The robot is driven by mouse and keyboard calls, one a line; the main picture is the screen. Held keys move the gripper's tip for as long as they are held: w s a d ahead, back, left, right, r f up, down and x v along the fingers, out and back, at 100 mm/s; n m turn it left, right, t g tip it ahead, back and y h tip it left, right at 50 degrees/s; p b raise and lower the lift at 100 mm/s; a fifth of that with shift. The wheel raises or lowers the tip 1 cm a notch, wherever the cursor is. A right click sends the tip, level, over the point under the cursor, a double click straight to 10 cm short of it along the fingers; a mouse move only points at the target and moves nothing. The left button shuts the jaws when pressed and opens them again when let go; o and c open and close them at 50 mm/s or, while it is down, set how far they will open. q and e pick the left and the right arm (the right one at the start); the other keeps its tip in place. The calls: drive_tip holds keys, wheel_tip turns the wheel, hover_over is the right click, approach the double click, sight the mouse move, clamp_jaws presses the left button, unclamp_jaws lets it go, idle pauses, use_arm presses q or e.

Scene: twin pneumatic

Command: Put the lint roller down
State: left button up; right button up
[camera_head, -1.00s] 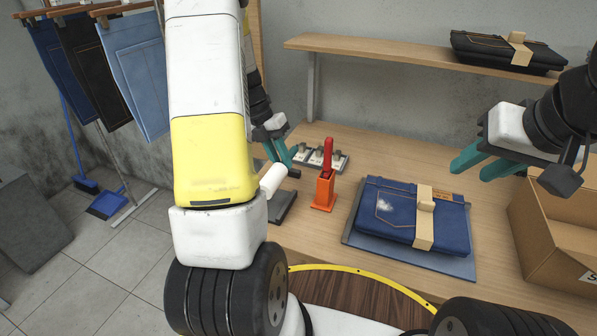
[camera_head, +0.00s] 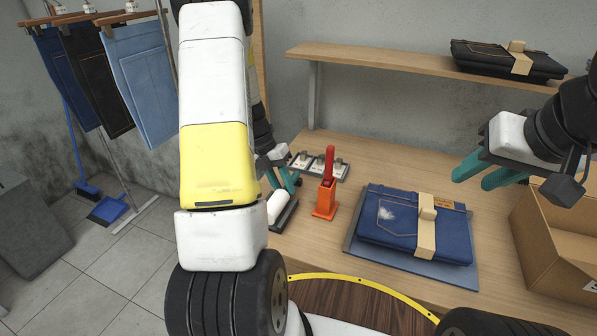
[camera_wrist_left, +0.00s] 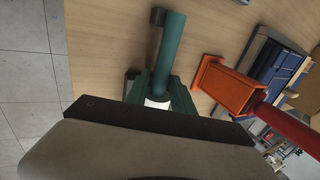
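The lint roller's white cylinder (camera_head: 279,207) is at the dark tray (camera_head: 290,213) near the table's left edge, and seems to rest on it. My left gripper (camera_head: 283,180) is at the roller's far end and appears shut on it; the yellow and white arm hides part of this. In the left wrist view, a white piece (camera_wrist_left: 157,103) shows between the green fingers, and a green cylindrical part extends beyond; contact with the tray is unclear there. My right gripper (camera_head: 480,174) is open and empty above the table's right side.
An orange holder (camera_head: 325,200) with a red-handled tool stands just right of the tray. Folded jeans (camera_head: 400,225) with a tan band lie on a grey-blue mat. A cardboard box (camera_head: 555,235) stands at the right. A small rack (camera_head: 318,165) is behind.

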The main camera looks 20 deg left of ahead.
use_arm(q)
drive_tip(key=v, duration=1.1)
wheel_tip(320, 180, up, 10)
drive_tip(key=m+t, duration=0.2)
drive_tip(key=m, duration=0.8)
hover_over(284, 195)
drive_tip(key=s+d+r+m+t+y, duration=0.1)
drive_tip(key=s+d+r+m, duration=0.35)
drive_tip(key=m, duration=0.35)
drive_tip(key=s+d+r+m+t, duration=0.1)
drive_tip(key=s+d+m, duration=0.1)
drive_tip(key=s+m, duration=0.3)
drive_tip(key=s+d+r+m+t+y, duration=0.1)
drive_tip(key=s+m, duration=0.4)
drive_tip(key=m, duration=0.8)
drive_tip(key=shift+s+d+r+t, duration=0.2)
drive_tip(key=shift+d+t, duration=0.6)
drive_tip(key=shift+d, duration=0.3)
drive_tip(key=shift+o, duration=0.2)
